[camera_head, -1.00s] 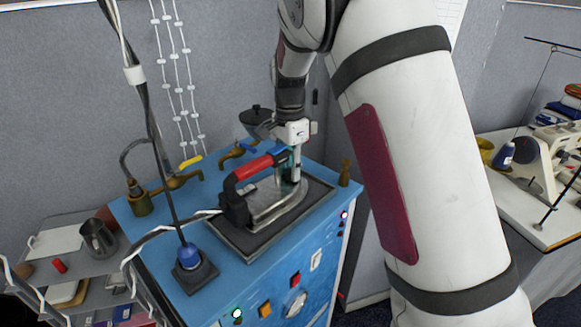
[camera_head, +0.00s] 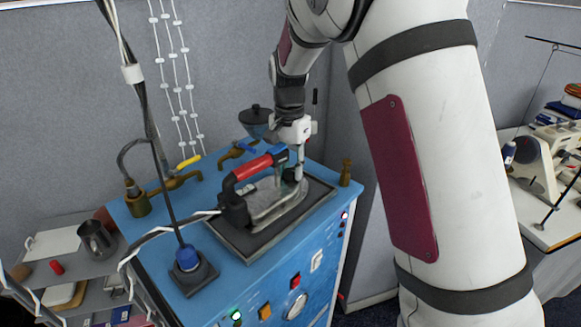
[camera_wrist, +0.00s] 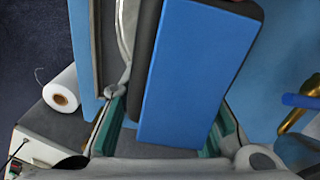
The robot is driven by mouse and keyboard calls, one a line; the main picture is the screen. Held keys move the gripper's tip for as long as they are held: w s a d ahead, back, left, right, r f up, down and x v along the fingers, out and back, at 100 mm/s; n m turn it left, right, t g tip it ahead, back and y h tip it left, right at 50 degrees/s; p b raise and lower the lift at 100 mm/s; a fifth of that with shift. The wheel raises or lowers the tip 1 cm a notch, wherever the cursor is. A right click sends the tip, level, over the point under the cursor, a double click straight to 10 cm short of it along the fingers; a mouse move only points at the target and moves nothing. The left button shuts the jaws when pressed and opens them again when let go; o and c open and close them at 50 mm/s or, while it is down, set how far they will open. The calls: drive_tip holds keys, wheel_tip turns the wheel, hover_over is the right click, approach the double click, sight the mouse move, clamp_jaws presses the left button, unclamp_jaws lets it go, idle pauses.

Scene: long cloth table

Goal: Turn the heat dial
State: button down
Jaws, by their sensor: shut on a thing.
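The iron (camera_head: 263,196), with a red and blue handle, rests on a dark pad on the blue workstation. My gripper (camera_head: 296,172) points down at the handle's blue end, at the iron's far right part. A small dark part between the fingers (camera_head: 289,174) looks like the heat dial, and my gripper appears shut on it. In the wrist view the blue handle end (camera_wrist: 195,75) fills the space between the green finger pads of my gripper (camera_wrist: 165,135) and hides what lies beneath, so the dial's setting cannot be seen.
Brass taps (camera_head: 175,184) stand behind the iron to the left. A hanging cable and a blue-capped post (camera_head: 187,258) are at the front left. Lit buttons and switches (camera_head: 295,281) line the front panel. A sewing machine (camera_head: 540,165) stands on the table at right.

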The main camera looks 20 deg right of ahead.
sight(290, 171)
drive_tip(key=c, duration=1.2)
unclamp_jaws()
drive_tip(key=shift+r, duration=0.1)
wheel_tip(290, 171, up, 12)
drive_tip(key=shift+w+a+f, duration=0.1)
